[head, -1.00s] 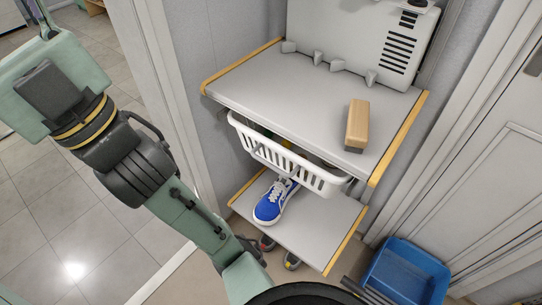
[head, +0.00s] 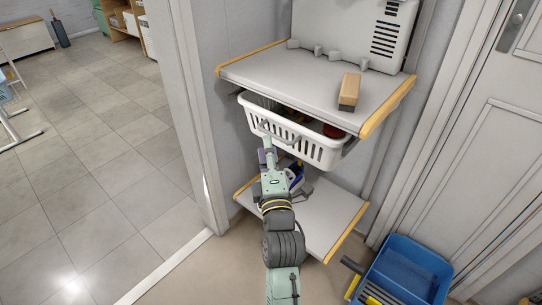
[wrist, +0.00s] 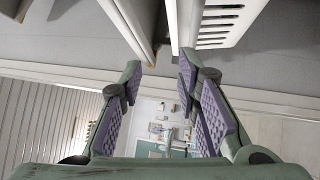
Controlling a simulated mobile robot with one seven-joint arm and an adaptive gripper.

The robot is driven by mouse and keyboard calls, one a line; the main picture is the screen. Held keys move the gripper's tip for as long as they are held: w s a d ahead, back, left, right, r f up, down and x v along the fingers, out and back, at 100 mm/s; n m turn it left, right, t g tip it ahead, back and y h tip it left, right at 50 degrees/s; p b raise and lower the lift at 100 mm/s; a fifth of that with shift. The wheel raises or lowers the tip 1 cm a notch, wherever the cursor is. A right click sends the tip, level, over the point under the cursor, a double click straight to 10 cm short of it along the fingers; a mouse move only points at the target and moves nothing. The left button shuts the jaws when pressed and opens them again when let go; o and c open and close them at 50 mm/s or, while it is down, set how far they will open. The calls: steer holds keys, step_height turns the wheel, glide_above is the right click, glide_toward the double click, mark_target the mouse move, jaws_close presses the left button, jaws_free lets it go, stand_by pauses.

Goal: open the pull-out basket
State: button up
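The white pull-out basket (head: 318,153) hangs under the upper shelf. It stands partly out, and red and yellow contents show between its rim and the shelf edge. My gripper (head: 267,143) is in front of the basket's front wall, left of its middle. In the wrist view my gripper (wrist: 158,78) is open, with nothing between its purple pads. There the slotted white basket wall (wrist: 222,25) lies beyond the fingertips, at the upper right. I cannot tell in the head view whether a finger touches the basket.
A tan block (head: 350,88) lies on the upper shelf (head: 290,72). A blue shoe (head: 297,174) on the lower shelf (head: 325,215) is partly hidden by my arm. A blue tub (head: 408,272) stands on the floor at the right. Open tiled floor (head: 90,170) lies left.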

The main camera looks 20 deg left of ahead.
mark_target(272, 133)
step_height(272, 133, down, 4)
steer(key=d+h, duration=0.1)
steer(key=d, duration=0.1)
steer(key=shift+n, duration=0.4)
steer(key=p+x, duration=0.3)
steer(key=x, duration=0.7)
steer(key=shift+w, duration=0.25)
steer(key=shift+c, duration=0.2)
jaws_close()
steer(key=shift+a, duration=0.1)
